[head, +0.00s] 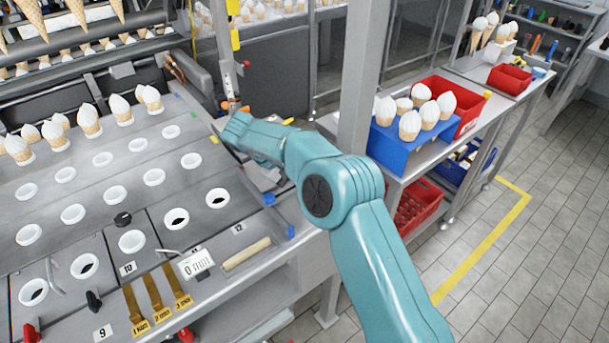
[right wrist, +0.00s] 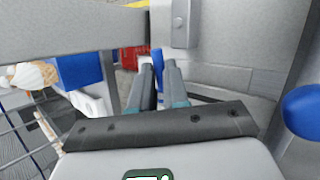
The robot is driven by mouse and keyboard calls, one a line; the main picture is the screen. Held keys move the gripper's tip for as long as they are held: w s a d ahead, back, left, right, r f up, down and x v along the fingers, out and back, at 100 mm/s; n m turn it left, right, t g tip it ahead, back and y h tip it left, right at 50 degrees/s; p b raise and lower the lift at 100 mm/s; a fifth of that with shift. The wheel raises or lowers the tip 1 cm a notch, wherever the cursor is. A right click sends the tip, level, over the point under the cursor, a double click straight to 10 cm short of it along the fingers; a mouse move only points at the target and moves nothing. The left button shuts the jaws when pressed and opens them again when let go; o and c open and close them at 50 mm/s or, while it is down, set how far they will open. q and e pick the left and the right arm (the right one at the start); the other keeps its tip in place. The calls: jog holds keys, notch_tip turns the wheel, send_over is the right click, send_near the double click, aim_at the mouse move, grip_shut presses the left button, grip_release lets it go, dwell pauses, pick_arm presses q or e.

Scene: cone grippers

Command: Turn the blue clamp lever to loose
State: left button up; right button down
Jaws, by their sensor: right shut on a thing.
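My right gripper (right wrist: 158,72) shows in the right wrist view with its two grey fingers close together. It is shut on a narrow blue piece, which I take as the blue clamp lever (right wrist: 157,58); only a small part shows between the fingertips. A grey metal bracket stands just beyond the tips. In the head view my teal right arm reaches in from the lower right to the machine's right edge, and its fingers cannot be made out clearly. Whether the lever stands at tight or loose cannot be read. My left gripper is in neither view.
Blue fittings (head: 270,198) sit on the rail at the plate's right edge. A round blue knob (right wrist: 304,110) is right of the fingers. A grey post (head: 360,80) stands behind my arm. A blue box of cones (head: 390,152) is on the bench at right.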

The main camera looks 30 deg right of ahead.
jog(key=c, duration=1.1)
grip_release()
jog(key=v, duration=0.6)
jog(key=shift+f, duration=0.1)
jog(key=p+v, duration=1)
jog(key=p, duration=0.2)
jog(key=shift+a+p, duration=0.15)
jog(key=shift+p, duration=0.2)
jog(key=shift+s, duration=0.15)
